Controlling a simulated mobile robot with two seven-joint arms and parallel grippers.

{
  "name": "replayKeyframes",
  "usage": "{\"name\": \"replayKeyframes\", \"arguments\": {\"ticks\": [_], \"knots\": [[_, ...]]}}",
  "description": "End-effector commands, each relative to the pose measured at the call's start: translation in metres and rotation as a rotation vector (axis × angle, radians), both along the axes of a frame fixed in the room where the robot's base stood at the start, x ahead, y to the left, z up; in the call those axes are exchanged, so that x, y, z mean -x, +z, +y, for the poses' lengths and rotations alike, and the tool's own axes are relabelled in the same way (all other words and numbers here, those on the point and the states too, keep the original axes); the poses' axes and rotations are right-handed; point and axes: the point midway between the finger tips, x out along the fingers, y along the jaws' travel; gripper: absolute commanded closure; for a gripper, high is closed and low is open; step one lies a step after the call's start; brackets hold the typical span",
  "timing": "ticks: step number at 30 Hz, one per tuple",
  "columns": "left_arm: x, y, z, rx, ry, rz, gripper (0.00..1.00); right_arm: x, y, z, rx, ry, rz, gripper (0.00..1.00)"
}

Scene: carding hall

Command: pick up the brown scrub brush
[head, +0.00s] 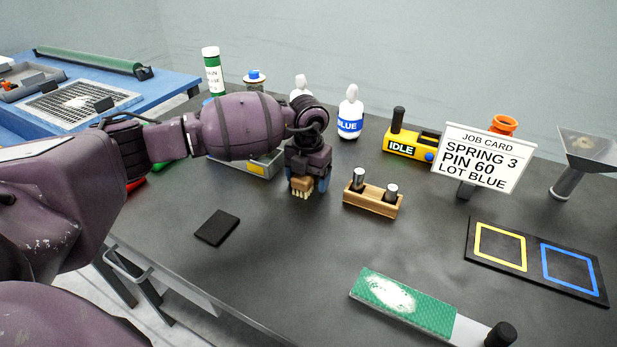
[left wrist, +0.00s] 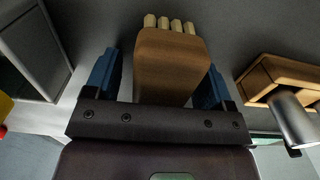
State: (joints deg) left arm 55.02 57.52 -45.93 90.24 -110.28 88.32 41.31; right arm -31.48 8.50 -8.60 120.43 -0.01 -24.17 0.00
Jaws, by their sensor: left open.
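The brown scrub brush (head: 302,187) has a brown block and pale bristle tufts. It is partly hidden under my left gripper (head: 306,178) in the head view. In the left wrist view, the brush's brown block (left wrist: 172,58) lies between the two blue fingers of my left gripper (left wrist: 160,85), with its pale tufts at the far end. The fingers are open, with a visible gap on the left side and a narrower one on the right. I cannot tell whether the brush rests on the table. My right gripper is not in view.
A wooden block with metal weights (head: 372,203) stands close to the right of the brush. A grey tray (head: 262,168) is behind left. A black pad (head: 216,228) lies in front left. The job card (head: 481,160) and green card brush (head: 412,305) are farther right. Table between is clear.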

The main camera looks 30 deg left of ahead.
Motion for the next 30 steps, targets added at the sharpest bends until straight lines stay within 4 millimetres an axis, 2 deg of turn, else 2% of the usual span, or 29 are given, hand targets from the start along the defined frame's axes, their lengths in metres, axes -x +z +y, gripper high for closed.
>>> {"name": "replayKeyframes", "arguments": {"ticks": [2,12,13,23,26,30], "knots": [[0.0,0.001,0.0,0.0,0.0,-0.001,0.25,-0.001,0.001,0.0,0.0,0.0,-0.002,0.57],[0.0,0.001,0.0,0.0,0.0,-0.001,0.77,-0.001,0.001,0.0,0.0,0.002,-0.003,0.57],[0.0,0.001,0.0,0.0,0.0,-0.001,0.79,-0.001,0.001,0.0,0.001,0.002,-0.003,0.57],[-0.001,0.009,0.0,-0.001,0.0,-0.003,0.79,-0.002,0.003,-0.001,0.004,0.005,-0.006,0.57],[-0.001,0.022,0.0,-0.001,0.0,-0.006,0.79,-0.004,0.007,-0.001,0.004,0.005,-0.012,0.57],[-0.001,0.052,0.0,-0.001,0.0,-0.01,0.79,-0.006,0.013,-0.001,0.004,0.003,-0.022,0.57]]}}
